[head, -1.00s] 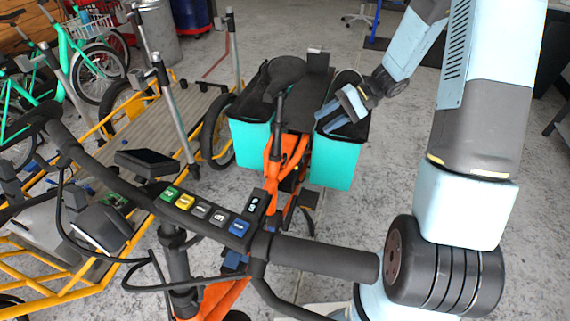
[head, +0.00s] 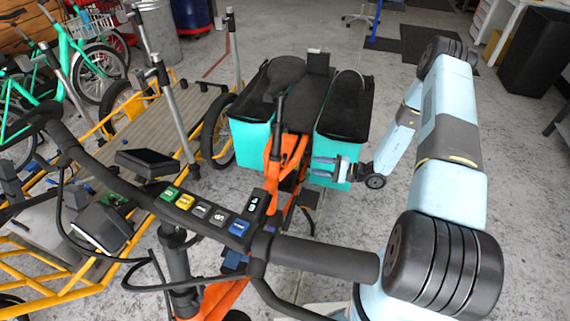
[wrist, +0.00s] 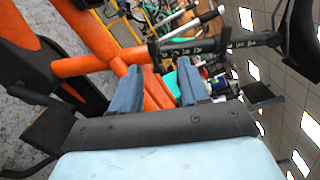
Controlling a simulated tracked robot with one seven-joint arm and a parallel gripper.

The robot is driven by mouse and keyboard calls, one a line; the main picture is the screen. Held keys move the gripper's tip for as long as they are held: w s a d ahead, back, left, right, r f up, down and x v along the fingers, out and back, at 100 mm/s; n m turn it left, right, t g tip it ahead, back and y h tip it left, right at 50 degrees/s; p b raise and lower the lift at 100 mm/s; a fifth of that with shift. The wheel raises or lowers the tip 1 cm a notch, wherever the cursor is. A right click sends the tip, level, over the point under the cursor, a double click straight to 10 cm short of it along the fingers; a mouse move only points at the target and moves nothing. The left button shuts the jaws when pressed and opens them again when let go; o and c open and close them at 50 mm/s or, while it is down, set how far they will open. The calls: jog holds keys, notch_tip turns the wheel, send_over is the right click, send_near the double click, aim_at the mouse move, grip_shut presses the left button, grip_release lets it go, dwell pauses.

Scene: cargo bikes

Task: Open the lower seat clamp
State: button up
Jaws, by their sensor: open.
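The orange bike's black seat (head: 284,72) sits on a black seat post (head: 279,108) rising from the orange frame (head: 285,150). In the wrist view the seat post (wrist: 215,44) runs sideways, with pale lettering. A black collar-like piece (wrist: 154,56), perhaps the lower seat clamp, is where the post meets the orange tube (wrist: 100,45). Its lever state cannot be made out. My gripper (head: 316,166) is open and empty, in front of the right teal pannier, pointing left at the frame. In the wrist view its blue fingers (wrist: 156,86) stand apart, short of the collar.
Teal panniers flank the rear rack, the right one (head: 345,115) close behind my gripper and the left one (head: 250,140) beyond the seat post. The handlebar (head: 320,258) crosses the foreground. A yellow cargo bike (head: 150,125) stands at left.

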aim_at(285, 163)
jog(key=shift+m+t, duration=0.4)
jog(key=shift+t, duration=0.2)
jog(key=f+x, duration=0.1)
jog(key=x, duration=0.3)
jog(key=f+x, duration=0.1)
jog(key=x, duration=0.4)
jog(key=f+x, duration=0.1)
jog(key=x, duration=0.3)
jog(key=shift+a, duration=0.35)
grip_shut()
